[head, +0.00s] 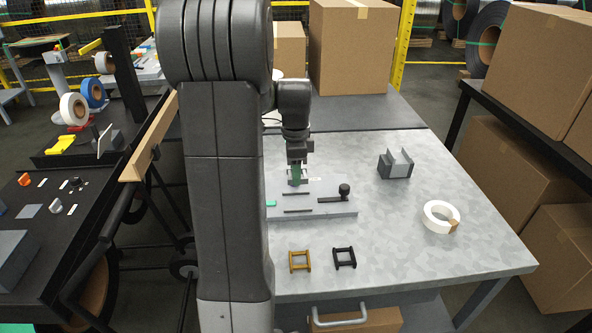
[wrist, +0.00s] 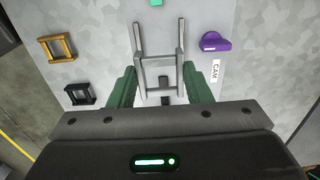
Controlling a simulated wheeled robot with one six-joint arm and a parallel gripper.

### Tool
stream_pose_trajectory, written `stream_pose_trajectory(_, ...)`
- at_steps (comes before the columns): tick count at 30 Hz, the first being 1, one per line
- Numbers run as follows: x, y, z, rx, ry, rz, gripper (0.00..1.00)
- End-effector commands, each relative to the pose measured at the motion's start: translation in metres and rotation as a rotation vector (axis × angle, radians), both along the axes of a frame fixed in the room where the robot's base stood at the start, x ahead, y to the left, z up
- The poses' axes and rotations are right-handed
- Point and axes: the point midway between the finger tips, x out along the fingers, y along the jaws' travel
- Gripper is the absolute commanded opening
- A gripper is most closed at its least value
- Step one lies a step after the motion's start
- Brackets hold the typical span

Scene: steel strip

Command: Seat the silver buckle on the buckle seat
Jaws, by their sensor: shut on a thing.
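The silver buckle (wrist: 161,59) is a grey open frame in the wrist view. My gripper (wrist: 160,78) is shut on it, with a green finger against each side. In the head view my gripper (head: 296,182) is low over the grey fixture plate (head: 338,210). Two parallel rails (wrist: 138,36) run under or alongside the buckle. A small dark part (wrist: 165,100) shows within or below the frame. I cannot tell whether the buckle touches the fixture, and the buckle seat is not clearly visible.
A brass buckle (head: 300,261) and a black buckle (head: 344,258) lie in front of the fixture. A black-knobbed lever (head: 343,192) stands on its right. A purple piece (wrist: 214,42) sits beside a CAM label (wrist: 215,72). A grey cradle (head: 396,164) and white tape roll (head: 441,217) stand right.

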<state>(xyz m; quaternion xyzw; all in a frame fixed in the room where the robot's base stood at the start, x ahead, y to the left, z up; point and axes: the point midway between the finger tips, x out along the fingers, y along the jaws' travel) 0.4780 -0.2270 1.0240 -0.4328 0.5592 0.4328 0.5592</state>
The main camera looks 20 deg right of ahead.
Motion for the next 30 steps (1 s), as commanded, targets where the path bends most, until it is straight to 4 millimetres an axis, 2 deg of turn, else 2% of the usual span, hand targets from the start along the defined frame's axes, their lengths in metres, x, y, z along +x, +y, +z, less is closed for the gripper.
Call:
stream_pose_trajectory(8,0.0,0.001,0.001,0.0,0.0,0.0,0.22)
stream_pose_trajectory(30,0.0,0.001,-0.059,0.0,0.001,0.0,0.22)
